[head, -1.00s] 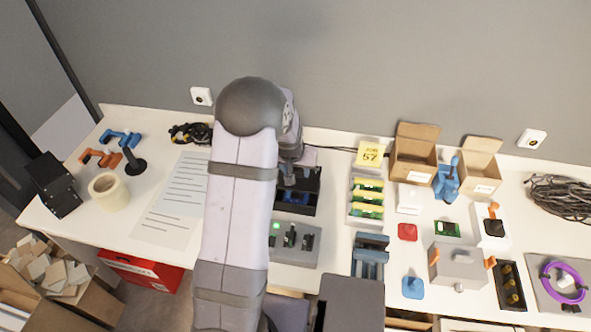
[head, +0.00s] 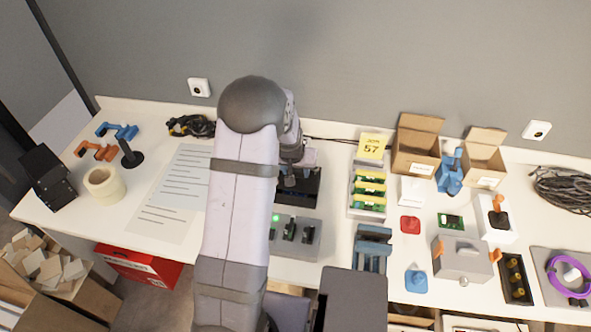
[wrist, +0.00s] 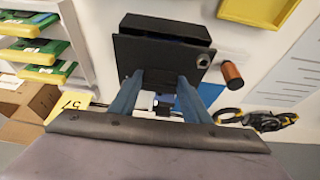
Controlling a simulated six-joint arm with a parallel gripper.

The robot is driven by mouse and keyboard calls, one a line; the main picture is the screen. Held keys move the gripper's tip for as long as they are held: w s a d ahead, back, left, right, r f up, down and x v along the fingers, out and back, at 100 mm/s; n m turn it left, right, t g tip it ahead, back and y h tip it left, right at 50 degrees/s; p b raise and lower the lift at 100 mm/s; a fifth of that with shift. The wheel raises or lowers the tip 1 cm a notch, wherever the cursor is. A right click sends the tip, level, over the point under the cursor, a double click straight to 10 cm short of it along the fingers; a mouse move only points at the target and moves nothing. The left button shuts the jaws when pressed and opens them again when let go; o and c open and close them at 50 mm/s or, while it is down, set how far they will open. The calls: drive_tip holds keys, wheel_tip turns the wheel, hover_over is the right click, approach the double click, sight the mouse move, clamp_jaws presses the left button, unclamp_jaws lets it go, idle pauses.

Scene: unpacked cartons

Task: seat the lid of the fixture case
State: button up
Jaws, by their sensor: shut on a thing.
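The dark fixture case (head: 312,192) stands at the back middle of the table, partly hidden by my arm in the head view. My gripper (head: 296,172) is at its back part. In the wrist view, a black box-like part with a flat plate (wrist: 135,52) fills the upper middle. The blue fingers of my gripper (wrist: 158,85) are shut on its dark middle part, which I take to be the lid. A brown-orange cylinder (wrist: 231,75) lies beside the plate's right corner. Whether the lid touches the case is hidden.
A grey block with dark slots (head: 306,235) and a green light stands in front of the case. A rack of green-and-yellow boards (head: 369,190) and the yellow 57 card (head: 373,146) are to the right. Paper sheets (head: 172,205) and a black cable coil (head: 190,126) are left.

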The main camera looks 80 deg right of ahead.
drive_tip(key=shift+f, duration=0.2)
drive_tip(key=shift+f+b, duration=0.35)
drive_tip(key=shift+b, duration=0.05)
drive_tip(key=shift+f+b, duration=0.4)
drive_tip(key=shift+f, duration=0.15)
drive_tip(key=o, duration=1.2)
drive_tip(key=shift+r, duration=0.15)
drive_tip(key=shift+b+v, duration=0.8)
drive_tip(key=shift+v, duration=2.75)
